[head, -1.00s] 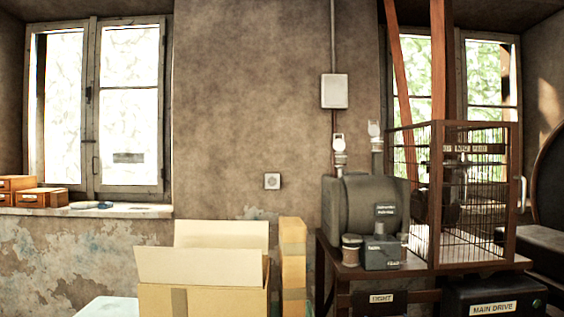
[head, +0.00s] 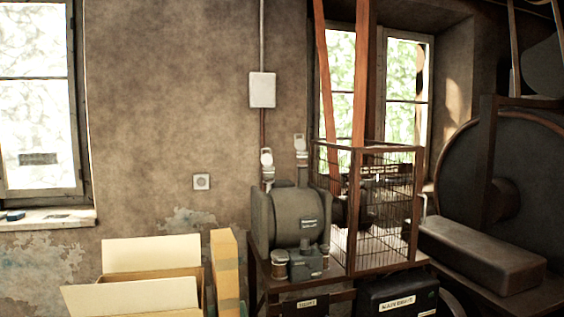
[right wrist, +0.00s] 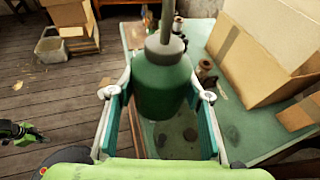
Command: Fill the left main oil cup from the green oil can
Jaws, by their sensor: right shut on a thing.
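In the right wrist view, the green oil can (right wrist: 165,75), with a grey collar and spout pointing up, is between the fingers of my right gripper (right wrist: 157,95), which is shut on it. Below the can is a pale green tabletop (right wrist: 235,115). A lime-green and black part at the left edge of that view may be my left gripper (right wrist: 20,132); its jaws cannot be read. In the head view, two small glass-topped cups, the left one (head: 267,161) and the right one (head: 301,147), stand above a grey drum-shaped machine (head: 300,215). No label marks either as the left main oil cup.
A wire cage (head: 385,215) stands right of the machine, with a large dark wheel (head: 465,175) beyond. Cardboard boxes (head: 150,255) are at the lower left. In the right wrist view, an open carton (right wrist: 265,45) and small brown bottles (right wrist: 205,68) are on the tabletop; bare floor lies left.

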